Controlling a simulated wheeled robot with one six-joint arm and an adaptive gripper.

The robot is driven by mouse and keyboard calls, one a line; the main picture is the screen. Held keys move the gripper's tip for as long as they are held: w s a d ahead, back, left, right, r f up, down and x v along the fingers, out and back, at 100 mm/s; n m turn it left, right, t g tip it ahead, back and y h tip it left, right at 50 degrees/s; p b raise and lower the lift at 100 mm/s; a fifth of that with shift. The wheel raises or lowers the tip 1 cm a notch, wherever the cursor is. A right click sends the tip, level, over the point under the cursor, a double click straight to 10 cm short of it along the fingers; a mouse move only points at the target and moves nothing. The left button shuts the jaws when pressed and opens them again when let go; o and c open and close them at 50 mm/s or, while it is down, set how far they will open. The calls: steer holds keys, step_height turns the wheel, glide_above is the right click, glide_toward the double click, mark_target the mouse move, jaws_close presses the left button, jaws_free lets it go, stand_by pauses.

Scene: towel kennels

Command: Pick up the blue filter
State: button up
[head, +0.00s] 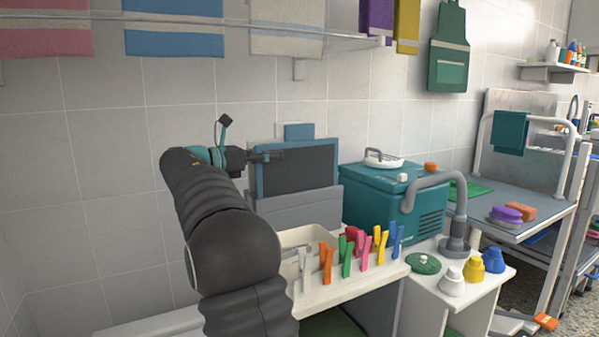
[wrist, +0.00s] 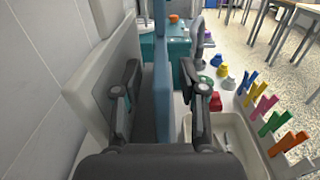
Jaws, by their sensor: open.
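The blue filter (head: 262,180) is a dark panel in a blue frame with a blue tab on top. It stands upright in a grey holder (head: 300,209) against the tiled wall. My gripper (head: 276,156) is at the filter's upper left edge in the head view. In the wrist view, my gripper (wrist: 160,88) is open, with one finger on each side of the filter's blue edge (wrist: 162,85). Whether either finger touches the filter cannot be told. My arm hides part of the area left of the holder.
A teal machine (head: 370,207) stands right of the filter. Towels hang from a rail (head: 190,21) above.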

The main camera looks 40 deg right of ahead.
mark_target(300, 165)
steer(key=x, duration=0.3)
steer(key=shift+s, duration=0.15)
jaws_close()
